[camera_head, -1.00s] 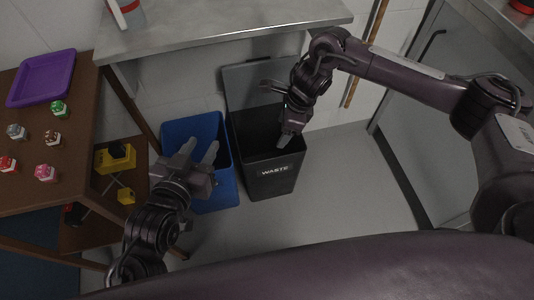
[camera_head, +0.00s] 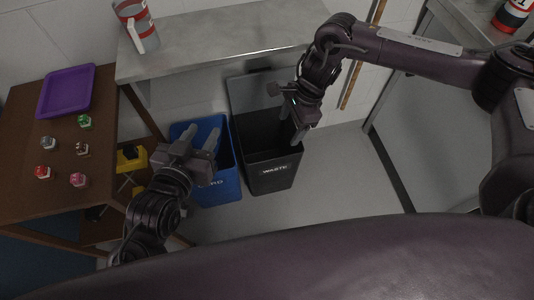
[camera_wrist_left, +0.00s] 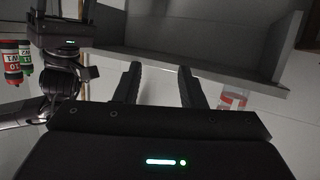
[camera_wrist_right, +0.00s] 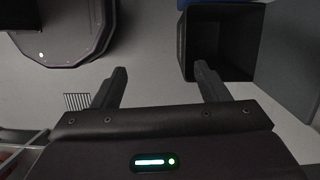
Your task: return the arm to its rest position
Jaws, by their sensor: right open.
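My right gripper (camera_head: 293,122) is over the grey waste bin (camera_head: 270,178), with its arm reaching in from the right. In the right wrist view its two fingers (camera_wrist_right: 162,85) stand apart with nothing between them. My left gripper (camera_head: 202,138) is in front of the blue bin (camera_head: 226,182) and hides part of it. In the left wrist view its fingers (camera_wrist_left: 158,82) are apart and empty. The waste bin's dark inside (camera_wrist_right: 220,42) also shows in the right wrist view and looks empty where visible.
A steel bench (camera_head: 220,40) at the back carries a red-and-white canister (camera_head: 136,24). Another canister (camera_head: 512,15) stands at the upper right. Floor right of the bins is clear.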

